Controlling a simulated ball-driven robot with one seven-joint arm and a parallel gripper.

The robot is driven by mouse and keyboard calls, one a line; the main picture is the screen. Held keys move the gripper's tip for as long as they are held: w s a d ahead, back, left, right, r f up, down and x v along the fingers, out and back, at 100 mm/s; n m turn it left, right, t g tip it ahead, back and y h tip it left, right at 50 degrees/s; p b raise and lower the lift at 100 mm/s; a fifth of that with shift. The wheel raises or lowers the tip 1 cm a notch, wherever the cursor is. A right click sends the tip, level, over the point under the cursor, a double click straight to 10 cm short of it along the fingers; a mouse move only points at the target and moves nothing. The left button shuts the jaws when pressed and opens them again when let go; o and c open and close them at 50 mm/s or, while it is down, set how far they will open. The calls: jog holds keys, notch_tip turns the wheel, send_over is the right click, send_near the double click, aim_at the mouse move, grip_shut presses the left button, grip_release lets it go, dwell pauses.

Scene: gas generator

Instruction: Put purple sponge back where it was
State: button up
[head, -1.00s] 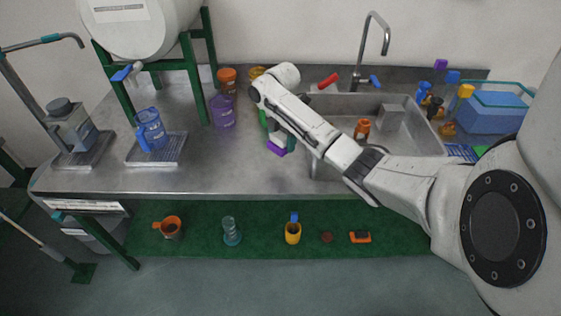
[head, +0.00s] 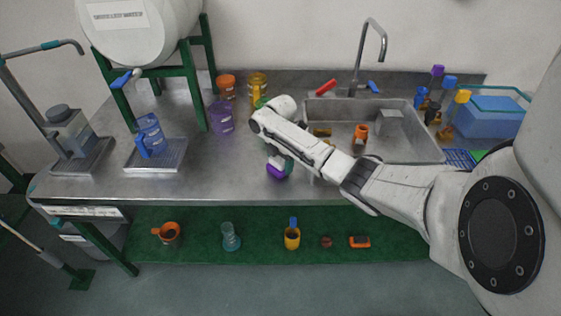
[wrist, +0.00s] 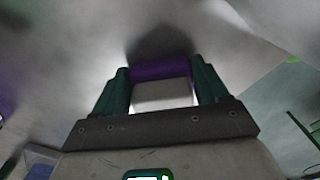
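The purple sponge (head: 276,172), purple with a pale layer, is at my gripper's end over the front part of the steel counter (head: 225,180), left of the sink. In the wrist view the sponge (wrist: 161,72) sits between the two green fingers of my gripper (wrist: 162,88), which is shut on it. In the head view my arm partly hides the gripper (head: 280,161). A dark shadow shows beyond the sponge in the wrist view. I cannot tell whether the sponge touches the counter.
The sink (head: 400,135) holds an orange item (head: 360,134). A purple jug (head: 221,118), an orange jug (head: 226,87) and a yellow jug (head: 257,84) stand behind on the left. A blue jug (head: 150,132) stands on a tray (head: 168,163). The counter's front left is clear.

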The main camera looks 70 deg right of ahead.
jog(key=o, duration=0.5)
jog(key=shift+c, duration=0.2)
notch_tip(320, 180, up, 12)
jog(key=w+a+f+m+t+y, duration=0.1)
jog(key=w+a+f, duration=0.15)
jog(key=a, duration=0.55)
jog(key=w+a+f+m, duration=0.1)
jog(key=w+a+f, duration=0.1)
jog(key=w+a, duration=0.35)
jog(key=s+a+f+m+t+y, duration=0.1)
jog(key=s+a+f+m, duration=0.1)
jog(key=a, duration=0.7)
jog(key=s+a+f+m, duration=0.1)
jog(key=a+f+m, duration=0.15)
jog(key=a, duration=0.55)
jog(key=s+a+f+m, duration=0.2)
jog(key=s+a+f, duration=0.1)
jog(key=s+a, duration=0.35)
jog(key=s+m+g+h, duration=0.1)
jog(key=s+m, duration=0.4)
jog(key=s, duration=1)
jog(key=shift+s+d+h+b, duration=0.25)
jog(key=shift+h+b, duration=0.2)
jog(key=shift+h, duration=0.15)
